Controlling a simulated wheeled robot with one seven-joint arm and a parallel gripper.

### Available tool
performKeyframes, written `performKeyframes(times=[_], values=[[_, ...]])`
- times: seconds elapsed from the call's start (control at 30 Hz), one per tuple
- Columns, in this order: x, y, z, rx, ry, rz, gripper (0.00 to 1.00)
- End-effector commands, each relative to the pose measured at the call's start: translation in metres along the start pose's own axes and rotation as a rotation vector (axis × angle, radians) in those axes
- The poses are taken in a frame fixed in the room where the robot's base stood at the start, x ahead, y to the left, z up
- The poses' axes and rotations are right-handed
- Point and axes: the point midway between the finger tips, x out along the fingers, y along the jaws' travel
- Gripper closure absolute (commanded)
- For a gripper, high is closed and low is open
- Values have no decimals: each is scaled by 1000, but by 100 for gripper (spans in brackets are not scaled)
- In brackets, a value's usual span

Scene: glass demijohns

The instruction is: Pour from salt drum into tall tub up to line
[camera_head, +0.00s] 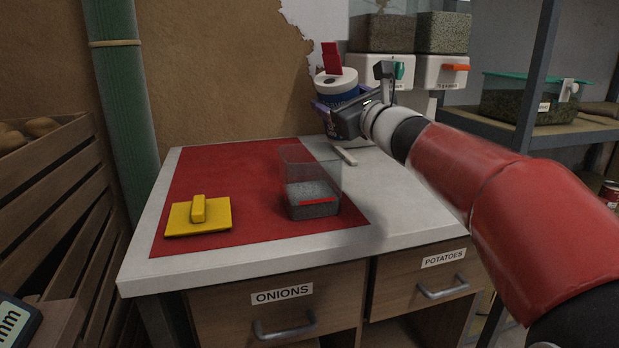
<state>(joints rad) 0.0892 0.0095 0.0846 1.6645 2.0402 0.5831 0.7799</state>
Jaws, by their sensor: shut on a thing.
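The salt drum (336,82) is a white cylinder with a blue band and a raised red spout on top. It looks roughly upright, behind and to the right of the tub. My gripper (341,117) is shut on it, and the gripper and wrist hide part of its lower side. The tall tub (296,160) is clear and stands on the red mat. Grey grainy contents (310,190) lie in its bottom, near the level of the red line (319,202) on its front. I cannot tell exactly how the two levels compare.
A yellow lid with a handle (198,216) lies on the red mat (220,180), left of the tub. The white counter (400,210) is clear at right front. Dispensers (440,72) stand behind my wrist. A green pipe (125,100) rises at left, a shelf (545,130) stands right.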

Motion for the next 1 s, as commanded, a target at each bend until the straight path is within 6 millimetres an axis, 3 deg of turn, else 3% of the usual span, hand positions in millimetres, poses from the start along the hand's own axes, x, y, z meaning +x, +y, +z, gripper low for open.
performKeyframes(times=[0.4,0.7,1.0], values=[[6,-11,33,163,81,0,68],[8,-15,45,299,148,1,68],[8,-17,47,329,162,-1,68]])
